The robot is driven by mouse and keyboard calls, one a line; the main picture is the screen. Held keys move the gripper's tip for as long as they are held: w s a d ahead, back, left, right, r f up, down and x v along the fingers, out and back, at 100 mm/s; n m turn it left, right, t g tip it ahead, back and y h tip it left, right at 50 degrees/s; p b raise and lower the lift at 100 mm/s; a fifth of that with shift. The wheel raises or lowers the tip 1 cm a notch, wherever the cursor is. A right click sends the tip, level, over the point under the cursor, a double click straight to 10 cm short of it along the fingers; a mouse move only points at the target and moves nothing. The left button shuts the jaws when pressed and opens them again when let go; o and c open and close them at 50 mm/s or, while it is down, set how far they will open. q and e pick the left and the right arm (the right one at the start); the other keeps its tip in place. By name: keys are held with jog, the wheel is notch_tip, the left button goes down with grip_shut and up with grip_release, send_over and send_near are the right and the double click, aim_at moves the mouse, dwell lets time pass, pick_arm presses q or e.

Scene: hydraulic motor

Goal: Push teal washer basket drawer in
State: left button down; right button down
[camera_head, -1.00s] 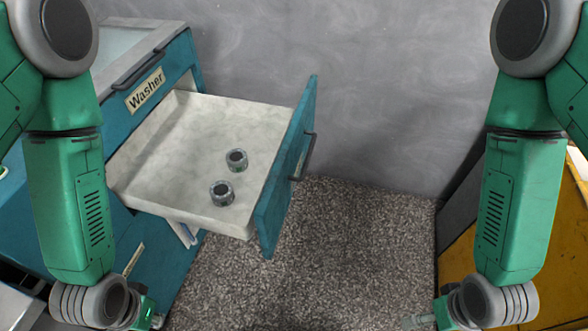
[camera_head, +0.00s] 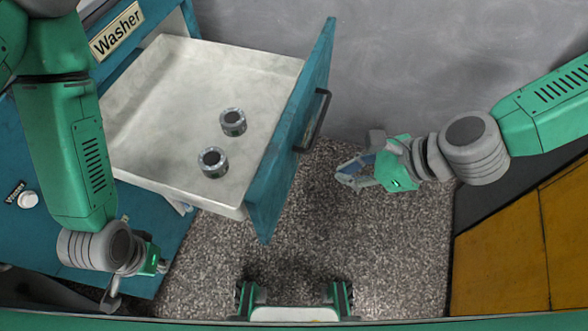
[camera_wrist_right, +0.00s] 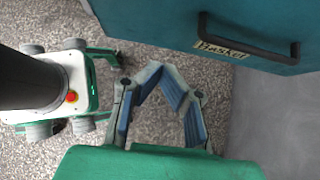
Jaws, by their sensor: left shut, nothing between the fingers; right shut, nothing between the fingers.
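The teal-fronted basket drawer (camera_head: 292,140) is pulled out of the washer cabinet, in the head view. Its front panel has a dark handle (camera_head: 316,120); in the right wrist view the panel (camera_wrist_right: 240,15) shows a "Basket" label. Two metal rings, one (camera_head: 233,122) behind the other (camera_head: 213,162), rest inside the white tray (camera_head: 160,100). My right gripper (camera_head: 342,178) is shut and empty, to the right of the drawer front and apart from it. My left gripper (camera_head: 112,302) is low at the left beside the cabinet; its fingertips are partly hidden.
The washer cabinet (camera_head: 60,180) stands at the left, with a "Washer" label. A grey wall (camera_head: 430,70) is behind. A yellow cabinet (camera_head: 510,250) is at the right. Carpeted floor (camera_head: 390,240) is free between them.

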aim_at(285, 177)
jog(key=x, duration=0.3)
jog(key=r+b+x, duration=0.1)
jog(key=x, duration=0.3)
jog(key=a+b+x, duration=0.1)
jog(key=x, duration=0.3)
jog(key=shift+w+a+r, duration=0.1)
jog(key=shift+w+r, duration=0.1)
jog(key=shift+w+a, duration=0.1)
jog(key=shift+a, duration=0.35)
jog(key=shift+d, duration=0.1)
